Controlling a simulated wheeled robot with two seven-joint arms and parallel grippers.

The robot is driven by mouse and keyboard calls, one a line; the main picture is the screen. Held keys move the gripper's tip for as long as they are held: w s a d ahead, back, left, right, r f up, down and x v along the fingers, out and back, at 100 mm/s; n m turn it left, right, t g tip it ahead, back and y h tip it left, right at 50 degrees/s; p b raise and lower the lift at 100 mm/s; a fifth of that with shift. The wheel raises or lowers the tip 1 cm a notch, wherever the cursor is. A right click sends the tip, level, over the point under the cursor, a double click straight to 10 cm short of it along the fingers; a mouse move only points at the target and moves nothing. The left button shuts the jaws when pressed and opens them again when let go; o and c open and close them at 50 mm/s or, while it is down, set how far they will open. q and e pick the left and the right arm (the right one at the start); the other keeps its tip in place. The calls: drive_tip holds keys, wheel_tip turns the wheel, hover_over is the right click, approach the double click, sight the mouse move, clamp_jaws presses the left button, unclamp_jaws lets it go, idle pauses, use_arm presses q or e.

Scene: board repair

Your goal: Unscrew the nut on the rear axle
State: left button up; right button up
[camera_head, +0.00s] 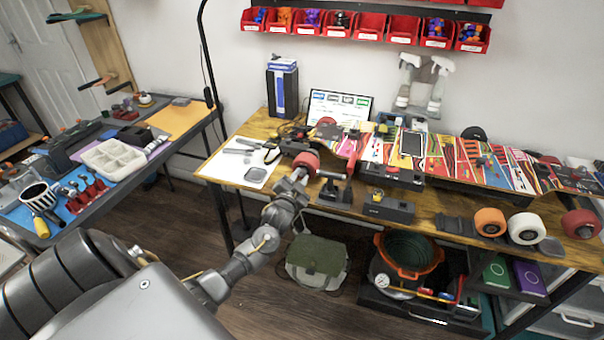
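A long board (456,161) with a colourful underside lies along the wooden workbench. At its left end a red wheel (306,161) sits on an axle. My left gripper (299,173) is at the front of this wheel, very close to it or touching it. The fingers are small here and partly blend with the wheel, so I cannot tell whether they are open or shut. The axle's nut is too small or hidden to make out. Another red wheel (581,223) shows at the board's right end. My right gripper is not in view.
An orange wheel (489,222) and a white wheel (526,229) stand at the bench's front right. A dark box (389,208) and a black stand (335,191) are right of my gripper. A white sheet with tools (236,168) lies left. Red bins (370,27) hang above.

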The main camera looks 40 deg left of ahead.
use_arm(q)
drive_tip(key=shift+c, duration=1.4)
drive_tip(key=shift+c, duration=0.3)
drive_tip(key=n, duration=0.4)
drive_tip(key=shift+n, duration=0.9)
drive_tip(key=shift+n, duration=1.1)
drive_tip(key=n, duration=0.3)
drive_tip(key=shift+n, duration=0.3)
